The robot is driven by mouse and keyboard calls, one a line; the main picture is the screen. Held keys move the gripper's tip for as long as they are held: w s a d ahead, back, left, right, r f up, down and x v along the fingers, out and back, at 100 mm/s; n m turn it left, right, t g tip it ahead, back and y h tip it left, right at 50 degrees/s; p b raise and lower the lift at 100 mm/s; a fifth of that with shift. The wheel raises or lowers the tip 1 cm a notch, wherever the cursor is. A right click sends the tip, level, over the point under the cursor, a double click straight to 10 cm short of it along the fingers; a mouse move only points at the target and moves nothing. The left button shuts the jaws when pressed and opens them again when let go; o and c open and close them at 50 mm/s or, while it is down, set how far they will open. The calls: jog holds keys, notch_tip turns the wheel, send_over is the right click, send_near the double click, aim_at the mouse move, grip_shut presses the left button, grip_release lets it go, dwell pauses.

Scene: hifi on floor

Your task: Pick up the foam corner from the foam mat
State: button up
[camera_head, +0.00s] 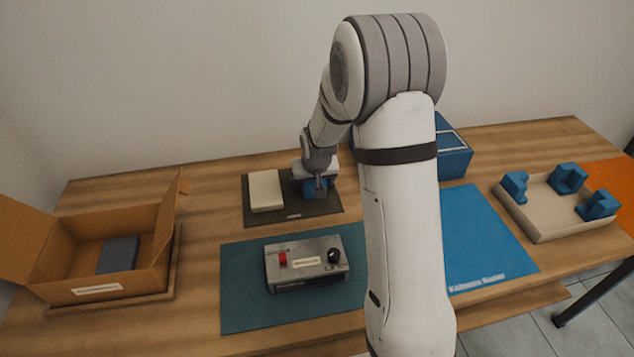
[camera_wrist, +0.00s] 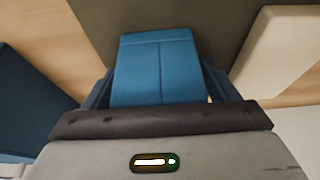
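A blue foam corner (camera_head: 309,188) is at the right part of the dark foam mat (camera_head: 325,207), partly hidden by my gripper (camera_head: 318,191). In the wrist view the blue foam corner (camera_wrist: 158,70) fills the space between the dark fingers of my gripper (camera_wrist: 160,88), one finger on each side. The foam mat shows behind it (camera_wrist: 110,18). Whether the fingers press on the foam or stand just beside it cannot be told. I see no clear gap between the foam corner and the mat.
A cream block (camera_head: 266,191) lies left of my gripper on the same mat. A grey device (camera_head: 307,262) sits on the teal mat in front. An open cardboard box (camera_head: 75,285) stands left. A beige tray (camera_head: 541,228) with three blue corners stands right, beyond a bare blue mat (camera_head: 490,240).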

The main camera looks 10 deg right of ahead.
jog(key=c, duration=0.9)
jog(key=shift+r, duration=0.1)
jog(key=shift+c, duration=0.2)
